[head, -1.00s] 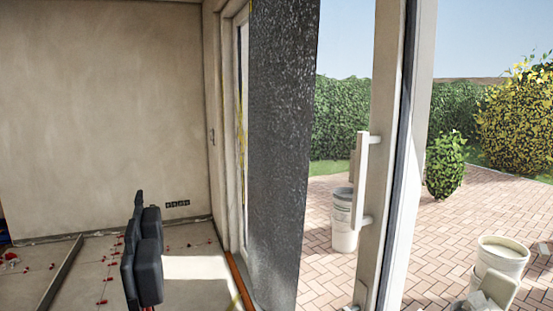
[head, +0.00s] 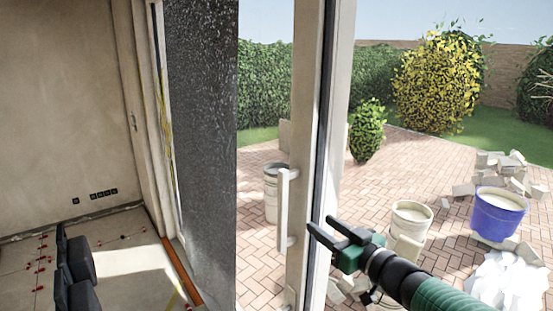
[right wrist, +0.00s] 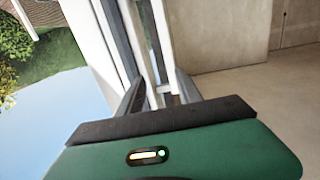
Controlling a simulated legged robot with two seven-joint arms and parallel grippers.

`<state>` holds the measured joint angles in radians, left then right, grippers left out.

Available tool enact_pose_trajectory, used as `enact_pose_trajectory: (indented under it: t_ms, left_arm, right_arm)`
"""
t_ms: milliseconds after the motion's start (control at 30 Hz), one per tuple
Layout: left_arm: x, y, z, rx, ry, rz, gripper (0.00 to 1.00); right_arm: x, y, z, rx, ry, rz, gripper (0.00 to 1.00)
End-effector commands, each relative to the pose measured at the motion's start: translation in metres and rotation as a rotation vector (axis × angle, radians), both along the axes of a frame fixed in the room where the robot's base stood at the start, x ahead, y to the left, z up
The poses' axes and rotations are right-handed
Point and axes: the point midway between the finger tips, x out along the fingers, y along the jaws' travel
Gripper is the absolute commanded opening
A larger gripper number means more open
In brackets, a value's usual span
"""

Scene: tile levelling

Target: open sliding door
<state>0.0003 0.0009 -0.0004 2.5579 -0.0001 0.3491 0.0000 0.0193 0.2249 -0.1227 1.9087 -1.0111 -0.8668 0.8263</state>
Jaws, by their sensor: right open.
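The sliding door's pale frame (head: 306,90) stands upright in the middle of the head view, with glass beside it. A white bar handle (head: 284,205) is mounted on the frame. My right gripper (head: 320,224) is open and empty. Its dark fingertips point left, just right of the handle and in front of the frame's edge in the picture; I cannot tell whether they touch it. In the right wrist view the open fingers (right wrist: 157,95) straddle the line of pale and dark upright frame parts (right wrist: 105,45). I do not recognise the handle there. My left gripper is not seen.
A dark textured panel (head: 203,130) is left of the handle. Black padded shapes (head: 75,270) stand low at left over the floor with red tile clips. Outside are a blue bucket (head: 497,214), a pale bucket (head: 411,220), rubble and brick paving.

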Motion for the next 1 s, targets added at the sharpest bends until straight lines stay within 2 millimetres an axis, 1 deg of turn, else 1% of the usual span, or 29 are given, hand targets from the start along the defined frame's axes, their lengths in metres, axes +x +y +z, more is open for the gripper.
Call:
enact_pose_trajectory:
  t_ms: [33,100,167,267,400,500,600,700,800,1000]
  left_arm:
    - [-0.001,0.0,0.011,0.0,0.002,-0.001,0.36]
    - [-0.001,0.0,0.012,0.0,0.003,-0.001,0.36]
    - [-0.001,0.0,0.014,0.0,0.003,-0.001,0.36]
    - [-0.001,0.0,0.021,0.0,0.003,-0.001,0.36]
    - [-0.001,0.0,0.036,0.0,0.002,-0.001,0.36]
    - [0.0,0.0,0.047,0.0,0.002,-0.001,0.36]
    - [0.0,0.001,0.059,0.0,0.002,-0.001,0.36]
    - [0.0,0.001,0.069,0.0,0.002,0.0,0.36]
    - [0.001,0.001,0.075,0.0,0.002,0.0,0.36]
    - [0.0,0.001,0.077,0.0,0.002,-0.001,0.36]
  right_arm:
    - [-0.002,0.003,0.018,0.005,-0.014,0.034,0.42]
    - [-0.001,0.01,0.022,0.011,-0.023,0.064,0.42]
    - [0.006,0.016,0.021,0.011,-0.023,0.07,0.42]
    - [0.024,0.031,0.018,0.009,-0.018,0.07,0.42]
    - [0.058,0.057,0.017,0.006,-0.015,0.07,0.42]
    - [0.08,0.075,0.016,0.004,-0.016,0.07,0.42]
    - [0.1,0.089,0.016,0.005,-0.017,0.069,0.42]
    - [0.117,0.099,0.016,0.007,-0.019,0.068,0.42]
    - [0.129,0.105,0.016,0.008,-0.02,0.066,0.42]
    - [0.138,0.107,0.012,0.01,-0.02,0.064,0.42]
